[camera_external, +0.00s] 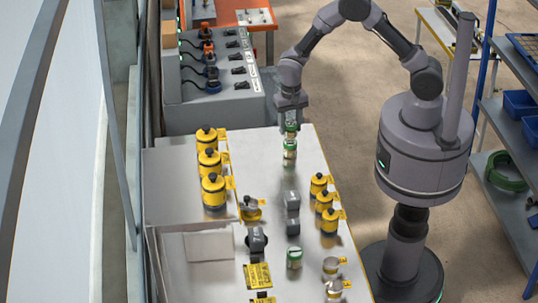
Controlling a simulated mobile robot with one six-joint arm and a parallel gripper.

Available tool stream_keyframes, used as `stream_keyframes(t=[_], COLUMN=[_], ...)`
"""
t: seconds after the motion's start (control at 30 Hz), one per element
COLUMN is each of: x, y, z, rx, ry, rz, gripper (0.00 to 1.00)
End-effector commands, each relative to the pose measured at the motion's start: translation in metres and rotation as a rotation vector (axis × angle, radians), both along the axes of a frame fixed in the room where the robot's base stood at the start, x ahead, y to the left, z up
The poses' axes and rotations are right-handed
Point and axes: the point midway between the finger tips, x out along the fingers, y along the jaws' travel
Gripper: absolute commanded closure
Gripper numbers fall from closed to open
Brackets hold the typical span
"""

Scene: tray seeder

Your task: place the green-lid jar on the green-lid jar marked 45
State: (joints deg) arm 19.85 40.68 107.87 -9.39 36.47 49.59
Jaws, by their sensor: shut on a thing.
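My gripper (291,116) points down over the far end of the grey table and is shut on a small green-lid jar (291,129). Its fingers hide part of this jar. Another green-lid jar (289,154) with a white label stands upright on the table directly below it in the picture. I cannot tell whether the two jars touch or a small gap is between them. A third green-lid jar (294,259) stands near the front of the table. The label numbers are too small to read, so I cannot tell which jar is marked 45.
Yellow canisters (210,163) stand on the raised left shelf, and smaller yellow ones (325,202) along the right edge. Grey blocks (292,200) stand mid-table. Yellow signs (258,277) are at the front. A grey cabinet (215,111) with cables adjoins the far end.

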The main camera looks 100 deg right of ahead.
Motion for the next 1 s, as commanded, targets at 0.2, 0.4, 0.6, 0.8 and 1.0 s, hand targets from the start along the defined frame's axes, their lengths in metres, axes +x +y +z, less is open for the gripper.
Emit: stream_keyframes(t=[0.2,0.4,0.6,0.8,1.0], x=[-0.001,-0.001,-0.001,-0.001,0.000], y=[0.000,0.000,0.000,0.000,0.000], z=[-0.021,-0.025,-0.024,-0.024,0.003], rx=[0.000,0.000,0.000,0.000,-0.001], ry=[0.000,0.000,0.000,0.000,-0.003], rz=[0.000,0.000,0.000,0.000,0.000], gripper=[0.99,0.99,0.35,0.35,0.35])
